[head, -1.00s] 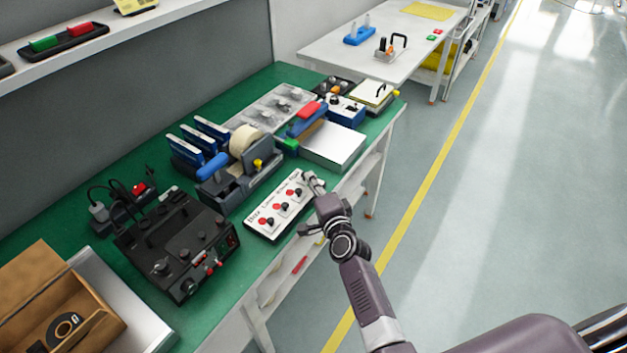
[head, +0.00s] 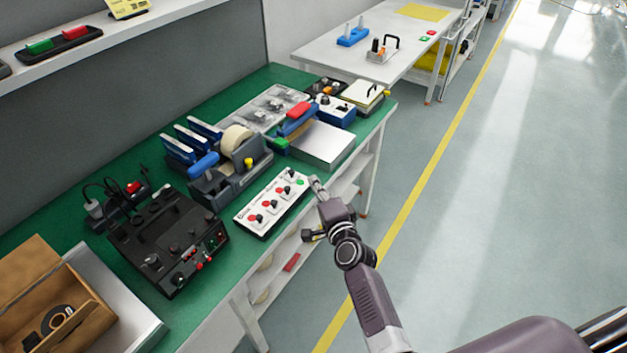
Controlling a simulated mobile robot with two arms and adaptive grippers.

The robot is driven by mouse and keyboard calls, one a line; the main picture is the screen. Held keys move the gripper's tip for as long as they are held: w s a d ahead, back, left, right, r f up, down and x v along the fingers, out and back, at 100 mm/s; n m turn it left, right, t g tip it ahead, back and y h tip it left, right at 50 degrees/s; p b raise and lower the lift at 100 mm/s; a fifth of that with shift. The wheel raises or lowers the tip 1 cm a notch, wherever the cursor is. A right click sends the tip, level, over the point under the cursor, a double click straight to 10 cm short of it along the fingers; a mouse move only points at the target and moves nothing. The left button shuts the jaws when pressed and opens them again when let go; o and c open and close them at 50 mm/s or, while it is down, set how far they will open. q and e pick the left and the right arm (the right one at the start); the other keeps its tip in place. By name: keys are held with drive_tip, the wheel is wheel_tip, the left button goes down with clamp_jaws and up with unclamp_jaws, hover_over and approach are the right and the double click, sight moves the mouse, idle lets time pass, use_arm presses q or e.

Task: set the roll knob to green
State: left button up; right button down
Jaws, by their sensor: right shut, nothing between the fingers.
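A white control panel (head: 262,222) lies near the front edge of the green bench. It carries a row of dark knobs with coloured marks, red beside the nearer ones. The far-end knob (head: 291,174) has a green mark (head: 300,181) showing at its right. The labels are too small to read, so I cannot tell which knob is the roll knob. My right gripper (head: 316,183) is shut and empty, just right of the panel's far end, apart from the knobs. My left gripper is out of view.
A black control box (head: 165,240) stands left of the panel. A tape dispenser (head: 235,180) sits behind it, and a silver-white box (head: 323,146) stands beyond its far end. An open cardboard box (head: 35,275) is at the lower left. The aisle floor at right is clear.

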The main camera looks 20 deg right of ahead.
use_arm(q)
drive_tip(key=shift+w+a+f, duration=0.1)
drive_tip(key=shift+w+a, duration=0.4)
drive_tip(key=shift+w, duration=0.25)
use_arm(e)
drive_tip(key=s+r, duration=0.1)
drive_tip(key=s, duration=0.6)
drive_tip(key=shift+s+a, duration=0.15)
drive_tip(key=shift+s, duration=0.1)
